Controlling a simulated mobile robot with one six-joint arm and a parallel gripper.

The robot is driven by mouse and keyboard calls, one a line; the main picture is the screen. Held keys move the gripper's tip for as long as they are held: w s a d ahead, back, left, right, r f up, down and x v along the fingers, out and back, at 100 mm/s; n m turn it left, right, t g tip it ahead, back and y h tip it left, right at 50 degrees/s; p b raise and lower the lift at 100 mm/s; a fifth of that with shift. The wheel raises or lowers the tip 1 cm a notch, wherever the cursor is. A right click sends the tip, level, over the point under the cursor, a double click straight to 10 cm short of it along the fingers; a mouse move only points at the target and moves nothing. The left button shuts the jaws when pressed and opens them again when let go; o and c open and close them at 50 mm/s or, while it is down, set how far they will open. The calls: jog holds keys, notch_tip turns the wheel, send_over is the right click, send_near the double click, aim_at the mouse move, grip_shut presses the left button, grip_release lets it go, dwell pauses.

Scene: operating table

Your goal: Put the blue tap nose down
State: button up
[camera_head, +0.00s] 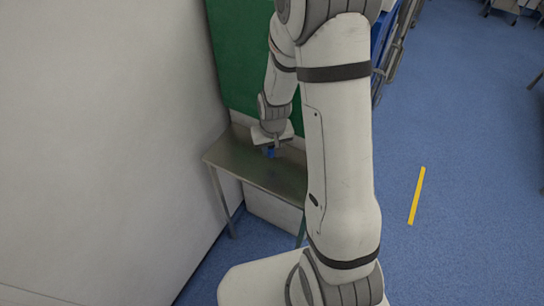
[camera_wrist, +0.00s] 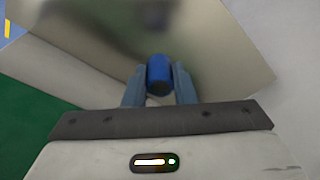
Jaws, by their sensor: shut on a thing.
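The blue tap nose (camera_wrist: 159,72) shows in the wrist view as a short blue cylinder between my gripper's fingers. My gripper (camera_wrist: 159,88) is shut on it. In the head view my gripper (camera_head: 270,150) is small and hangs over the metal table (camera_head: 245,168), with a bit of blue at its tip. The table top lies below it, blurred in the wrist view. I cannot tell whether the tap nose touches the table. My arm hides the table's right part in the head view.
A white wall (camera_head: 100,130) stands close on the left of the table. A green panel (camera_head: 232,60) is behind it. Blue floor (camera_head: 460,200) with a yellow strip (camera_head: 416,195) lies open on the right. The visible table top looks bare.

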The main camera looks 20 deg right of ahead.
aim_at(272, 156)
jog(key=shift+f, duration=2.4)
jog(key=shift+f, duration=0.2)
jog(key=o, duration=1)
jog(key=shift+r, duration=0.15)
